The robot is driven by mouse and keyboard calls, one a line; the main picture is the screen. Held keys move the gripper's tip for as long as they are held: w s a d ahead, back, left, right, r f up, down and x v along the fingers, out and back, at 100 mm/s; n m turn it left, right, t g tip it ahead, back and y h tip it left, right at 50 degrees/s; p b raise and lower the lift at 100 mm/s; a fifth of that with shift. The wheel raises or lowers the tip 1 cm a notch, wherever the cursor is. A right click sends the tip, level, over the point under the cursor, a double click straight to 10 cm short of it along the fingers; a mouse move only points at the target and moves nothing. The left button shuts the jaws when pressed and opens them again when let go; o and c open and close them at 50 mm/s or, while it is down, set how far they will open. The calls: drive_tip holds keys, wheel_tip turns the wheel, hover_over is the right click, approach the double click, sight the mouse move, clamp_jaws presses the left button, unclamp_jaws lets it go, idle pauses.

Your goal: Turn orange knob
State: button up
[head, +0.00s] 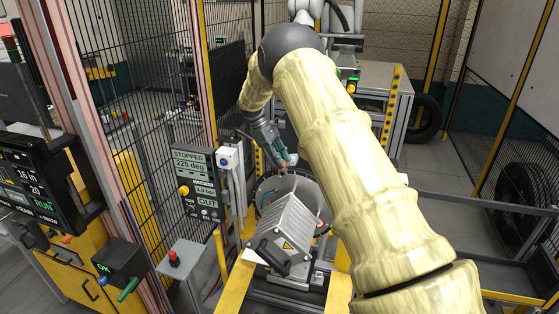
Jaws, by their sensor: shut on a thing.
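My gripper (283,163) reaches down from the upper middle of the head view, just above the round clamp (266,197). Its teal fingers are shut on a small orange-red piece that looks like the orange knob (285,158). The fingers cover most of this piece, so its shape and angle cannot be told. A grey box-shaped unit (291,226) with a black handle stands in front of the clamp. The status panel (193,160) to the left reads STOPPED, 225 deg and OUT, and has a small yellow-orange knob (184,190) on its left edge.
A grey pedestal with a red button (174,259) and a black box with a green handle (123,266) stand at the lower left. A mesh fence (140,140) rises behind them. Yellow rails flank the clamp. Tyres (522,205) stand at the right.

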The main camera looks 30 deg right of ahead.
drive_tip(key=shift+s+f+n, duration=0.1)
drive_tip(key=shift+f+n, duration=0.05)
drive_tip(key=shift+n, duration=0.65)
drive_tip(key=o, duration=1)
drive_tip(key=v, duration=1.2)
drive_tip(key=shift+a, duration=0.15)
